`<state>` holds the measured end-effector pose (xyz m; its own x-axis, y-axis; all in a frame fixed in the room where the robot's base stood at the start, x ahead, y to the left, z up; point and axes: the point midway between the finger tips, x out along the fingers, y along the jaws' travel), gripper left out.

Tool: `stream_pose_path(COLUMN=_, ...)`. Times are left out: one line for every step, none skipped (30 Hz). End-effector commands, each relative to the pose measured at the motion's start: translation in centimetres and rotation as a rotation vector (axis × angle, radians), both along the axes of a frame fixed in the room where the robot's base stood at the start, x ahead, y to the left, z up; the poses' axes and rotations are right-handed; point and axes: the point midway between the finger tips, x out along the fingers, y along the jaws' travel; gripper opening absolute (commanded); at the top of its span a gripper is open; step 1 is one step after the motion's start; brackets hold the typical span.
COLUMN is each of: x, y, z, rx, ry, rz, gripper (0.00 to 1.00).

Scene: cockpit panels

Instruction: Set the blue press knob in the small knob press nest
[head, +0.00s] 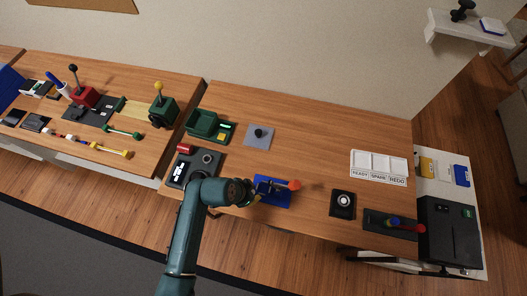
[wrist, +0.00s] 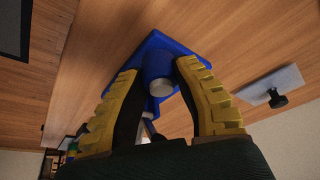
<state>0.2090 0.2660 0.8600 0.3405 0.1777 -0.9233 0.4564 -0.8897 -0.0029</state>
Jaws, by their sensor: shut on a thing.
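My gripper (wrist: 158,70) has its two yellow-ribbed fingers around a blue round piece with a pale end (wrist: 160,86), which I take to be the blue press knob. The exact finger contact is hidden. Behind the fingertips is a blue base plate (wrist: 183,45), seemingly the small knob press. In the head view this blue press (head: 270,203) lies near the table's front edge, with an orange-red handle end (head: 294,184). My gripper (head: 256,197) is low at its left side there. The nest is not clearly visible, and I cannot tell whether the knob sits in it.
A grey plate with a black knob (head: 258,134) lies behind the press. A white labelled tray (head: 379,167) lies at right. The table's middle is clear.

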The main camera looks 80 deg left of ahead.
Motion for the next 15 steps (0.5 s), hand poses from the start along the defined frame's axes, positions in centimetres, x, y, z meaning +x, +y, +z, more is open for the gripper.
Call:
stream_pose_path(x=0.8, y=0.4, z=0.0, rx=0.002, ry=0.000, rz=-0.004, gripper=0.00)
stream_pose_path(x=1.1, y=0.6, z=-0.1, rx=0.000, ry=0.001, rz=-0.003, gripper=0.00)
stream_pose_path(x=1.5, y=0.8, z=-0.1, rx=0.000, ry=0.001, rz=-0.001, gripper=0.00)
stream_pose_path(x=1.8, y=0.9, z=-0.1, rx=0.000, ry=0.001, rz=-0.002, gripper=0.00)
stream_pose_path(x=2.1, y=1.1, z=0.0, rx=0.000, ry=0.001, rz=-0.002, gripper=0.00)
stream_pose_path(x=2.8, y=1.4, z=0.0, rx=0.001, ry=0.001, rz=-0.003, gripper=0.00)
stream_pose_path(x=3.4, y=1.8, z=0.0, rx=0.002, ry=0.000, rz=-0.004, gripper=0.00)
stream_pose_path(x=3.9, y=2.0, z=0.0, rx=0.001, ry=-0.001, rz=-0.003, gripper=0.00)
stream_pose_path(x=4.6, y=2.4, z=0.0, rx=0.001, ry=-0.001, rz=-0.004, gripper=0.00)
stream_pose_path(x=4.8, y=2.4, z=-0.4, rx=-0.003, ry=0.002, rz=-0.001, gripper=0.00)
stream_pose_path(x=4.6, y=2.3, z=-1.1, rx=-0.006, ry=0.004, rz=0.002, gripper=0.00)
stream_pose_path(x=4.5, y=2.3, z=-1.4, rx=-0.003, ry=0.002, rz=0.002, gripper=0.00)
stream_pose_path(x=4.5, y=2.3, z=-1.6, rx=-0.003, ry=0.001, rz=0.002, gripper=0.00)
stream_pose_path(x=4.5, y=2.3, z=-1.6, rx=-0.003, ry=0.002, rz=0.001, gripper=0.00)
stream_pose_path(x=4.5, y=2.3, z=-1.7, rx=-0.003, ry=0.002, rz=0.001, gripper=0.00)
